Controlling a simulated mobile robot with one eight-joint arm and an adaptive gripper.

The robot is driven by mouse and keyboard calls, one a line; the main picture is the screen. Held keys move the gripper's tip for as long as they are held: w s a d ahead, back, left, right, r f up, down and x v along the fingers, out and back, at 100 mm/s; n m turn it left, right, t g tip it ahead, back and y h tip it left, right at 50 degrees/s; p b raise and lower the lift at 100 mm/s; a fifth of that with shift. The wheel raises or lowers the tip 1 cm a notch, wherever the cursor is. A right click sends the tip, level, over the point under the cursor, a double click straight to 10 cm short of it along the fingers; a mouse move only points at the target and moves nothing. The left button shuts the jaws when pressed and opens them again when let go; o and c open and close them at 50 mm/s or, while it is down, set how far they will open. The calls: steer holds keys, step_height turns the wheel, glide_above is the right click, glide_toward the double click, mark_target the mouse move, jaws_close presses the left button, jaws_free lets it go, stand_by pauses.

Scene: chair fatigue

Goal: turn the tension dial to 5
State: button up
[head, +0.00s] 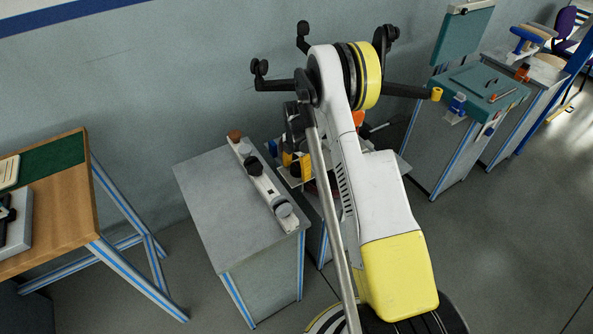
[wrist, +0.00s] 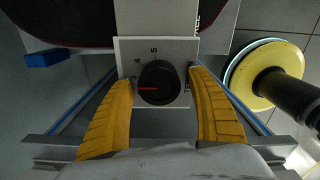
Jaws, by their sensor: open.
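The tension dial (wrist: 160,83) is a round black knob with a red pointer line, set on a pale square plate (wrist: 128,47) in the wrist view. The red line points left. The digits 4 and 5 show above the knob at its upper left; a mark near the pointer's end is too small to read surely. My gripper (wrist: 161,79) is open, its two yellow fingers on either side of the knob with gaps visible to both sides. In the head view my gripper (head: 296,164) is partly hidden by my arm, and I cannot make out the dial there.
A grey cabinet (head: 215,195) carries a pale bar with several knobs (head: 262,183). A wooden bench (head: 60,215) stands at left. More workstations (head: 480,85) stand at right. In the wrist view a yellow disc (wrist: 243,84) is on the right and a dark rounded surface (wrist: 60,22) at the top.

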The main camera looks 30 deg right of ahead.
steer(key=c, duration=1.2)
steer(key=shift+m, duration=0.3)
steer(key=m+b, duration=0.1)
steer(key=m, duration=0.2)
steer(key=shift+b, duration=0.3)
steer(key=m+b, duration=0.1)
steer(key=m, duration=0.3)
steer(key=shift+w, duration=0.15)
steer(key=m+b, duration=0.1)
steer(key=m, duration=0.3)
steer(key=shift+m, duration=0.3)
steer(key=shift+d+m, duration=0.15)
steer(key=shift+m, duration=1.65)
